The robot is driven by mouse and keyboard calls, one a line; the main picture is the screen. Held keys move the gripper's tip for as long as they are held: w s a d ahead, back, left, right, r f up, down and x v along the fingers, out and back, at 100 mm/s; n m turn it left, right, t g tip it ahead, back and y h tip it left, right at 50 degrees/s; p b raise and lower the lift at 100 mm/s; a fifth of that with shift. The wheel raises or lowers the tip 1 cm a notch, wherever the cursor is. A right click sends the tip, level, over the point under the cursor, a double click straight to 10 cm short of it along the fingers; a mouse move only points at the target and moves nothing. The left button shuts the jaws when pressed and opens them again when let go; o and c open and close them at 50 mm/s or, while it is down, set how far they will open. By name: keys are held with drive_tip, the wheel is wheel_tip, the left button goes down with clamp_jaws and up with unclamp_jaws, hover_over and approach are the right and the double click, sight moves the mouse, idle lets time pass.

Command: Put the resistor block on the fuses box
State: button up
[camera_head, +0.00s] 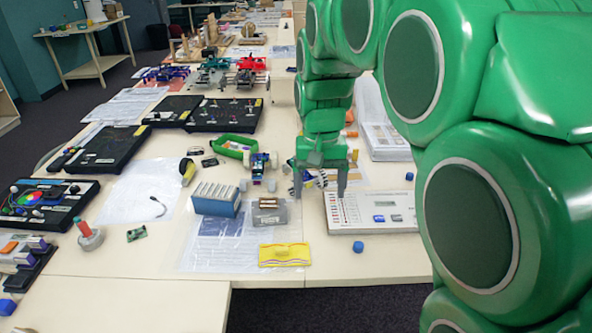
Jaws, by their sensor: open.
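My gripper (320,190) hangs fingers-down at the left end of a white panel with a printed chart, its two fingers apart. A small striped piece in blue, white and orange (312,181) shows behind and between the fingers, partly hidden; it may be the resistor block, but I cannot read any label. It looks apart from the fingers, though depth is hard to judge. A grey box with a brown top patch (269,214) sits left of my gripper and may be the fuses box. A blue box with pale ridges (217,199) stands left of it.
The white panel (375,222) lies under and right of my gripper. A blue cube (358,247) and a yellow card (284,255) lie near the front. A small wheeled robot (260,168) stands behind the grey box. Bare table lies around the front edge.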

drive_tip(key=s+d+f, duration=0.1)
drive_tip(key=s+d, duration=0.2)
drive_tip(key=s, duration=0.6)
drive_tip(key=s+d+f, duration=0.2)
drive_tip(key=s+d, duration=0.1)
drive_tip(key=s, duration=0.6)
drive_tip(key=s+d+f+g, duration=0.1)
drive_tip(key=s+d+f, duration=0.1)
drive_tip(key=s, duration=0.8)
drive_tip(key=shift+d, duration=0.6)
drive_tip(key=shift+s, duration=0.1)
